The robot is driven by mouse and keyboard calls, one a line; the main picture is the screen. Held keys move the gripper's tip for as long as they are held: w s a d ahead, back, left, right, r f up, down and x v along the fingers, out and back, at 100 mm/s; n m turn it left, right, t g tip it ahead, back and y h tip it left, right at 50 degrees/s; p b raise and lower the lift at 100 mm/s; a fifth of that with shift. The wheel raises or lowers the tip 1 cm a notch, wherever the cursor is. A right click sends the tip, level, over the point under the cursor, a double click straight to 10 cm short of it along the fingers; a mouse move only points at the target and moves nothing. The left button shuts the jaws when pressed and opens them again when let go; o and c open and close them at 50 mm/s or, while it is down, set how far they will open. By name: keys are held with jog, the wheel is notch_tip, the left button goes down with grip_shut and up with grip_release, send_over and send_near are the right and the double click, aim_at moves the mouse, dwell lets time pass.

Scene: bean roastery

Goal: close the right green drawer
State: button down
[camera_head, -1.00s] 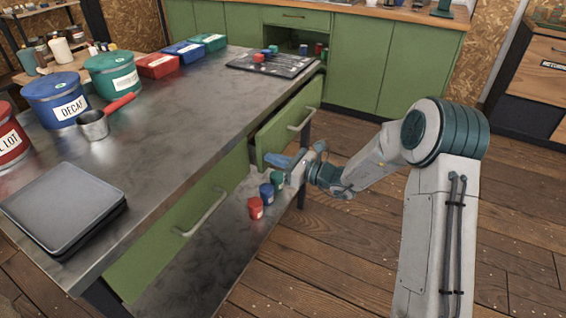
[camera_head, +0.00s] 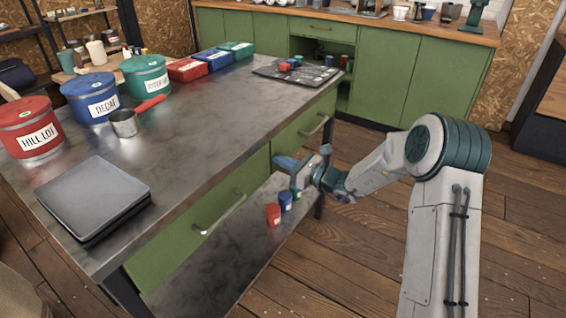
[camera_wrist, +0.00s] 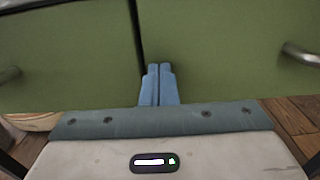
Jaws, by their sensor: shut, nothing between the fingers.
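The right green drawer (camera_head: 300,131) is under the far end of the metal-topped table, with a bar handle (camera_head: 314,126). Its front looks flush, or nearly so, with the left green drawer (camera_head: 197,235). In the wrist view the right drawer front (camera_wrist: 225,50) fills the right side, beside a dark seam. My gripper (camera_head: 283,161) is shut and empty. Its blue fingertips (camera_wrist: 158,68) point at the right drawer front near its left edge, close to the seam. I cannot tell whether they touch it.
The lower shelf (camera_head: 215,265) holds a red container (camera_head: 273,214) and a blue container (camera_head: 286,201) near my gripper. A table leg (camera_head: 319,200) stands just right of it. Tins, boxes and a dark tray (camera_head: 268,71) sit on the tabletop. Wooden floor is open at right.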

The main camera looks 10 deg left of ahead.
jog(key=shift+w+a+r, duration=0.15)
jog(key=shift+r, duration=0.15)
jog(key=p+v, duration=0.2)
jog(key=v, duration=1.2)
jog(key=s+r+n+g+h+p, duration=0.35)
jog(key=s+r+n, duration=0.25)
jog(key=s, duration=0.3)
jog(key=s+r+n+g+h+p, duration=0.3)
jog(key=s+r+n+g+p, duration=0.2)
jog(key=s+r+n, duration=0.25)
jog(key=s+d+r+n+t+h+p, duration=0.4)
jog(key=s+d+r+n+h+p, duration=0.5)
jog(key=s+d+r, duration=0.3)
jog(key=shift+s+d+r+h+p, duration=0.25)
jog(key=shift+d+r+h+p, duration=0.1)
jog(key=shift+d+r+h, duration=0.15)
